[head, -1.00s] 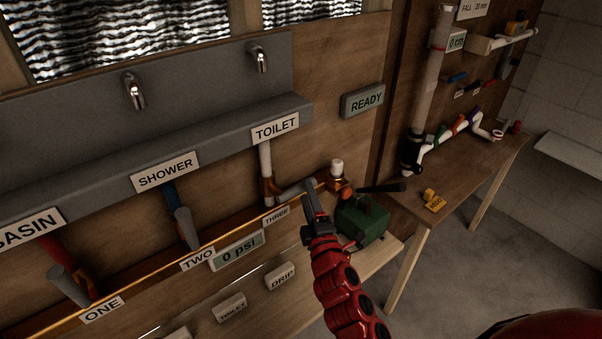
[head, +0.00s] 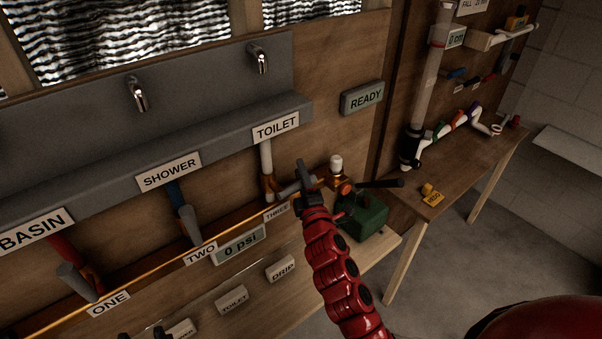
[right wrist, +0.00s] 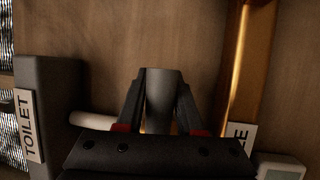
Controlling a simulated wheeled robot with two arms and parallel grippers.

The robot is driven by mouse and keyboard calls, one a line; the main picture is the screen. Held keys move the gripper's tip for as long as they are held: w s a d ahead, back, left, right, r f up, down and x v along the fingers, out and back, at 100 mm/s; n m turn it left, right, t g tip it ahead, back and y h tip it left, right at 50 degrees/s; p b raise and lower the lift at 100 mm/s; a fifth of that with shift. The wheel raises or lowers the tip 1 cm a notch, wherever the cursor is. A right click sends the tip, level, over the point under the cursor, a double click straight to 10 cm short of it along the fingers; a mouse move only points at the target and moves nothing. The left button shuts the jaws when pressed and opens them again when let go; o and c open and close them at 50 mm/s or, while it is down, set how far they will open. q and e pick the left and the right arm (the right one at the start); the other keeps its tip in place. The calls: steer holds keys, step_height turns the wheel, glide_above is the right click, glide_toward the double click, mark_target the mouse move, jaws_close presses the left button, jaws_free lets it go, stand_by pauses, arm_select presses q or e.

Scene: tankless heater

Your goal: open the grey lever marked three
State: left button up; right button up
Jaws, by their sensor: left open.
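The grey lever marked three (head: 289,189) sticks out to the right from its orange valve, under the TOILET sign (head: 276,128) and above the THREE label (head: 276,212). My right gripper (head: 305,178) is at the lever's outer end. In the right wrist view the lever (right wrist: 163,100) stands between the two fingers, and my right gripper (right wrist: 163,92) appears shut on it, a finger against each side. Of my left gripper (head: 142,335), only the dark fingertips show at the bottom edge, spread apart and empty; the rest is out of frame.
Grey levers one (head: 78,281) and two (head: 188,225) are to the left. A yellow pipe (head: 150,275) runs below the levers. A green box (head: 365,215) stands right of my right gripper. The gauge (head: 238,245) reads 0 psi; a panel (head: 362,97) reads READY.

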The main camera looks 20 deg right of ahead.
jaws_close()
stand_by(1.0)
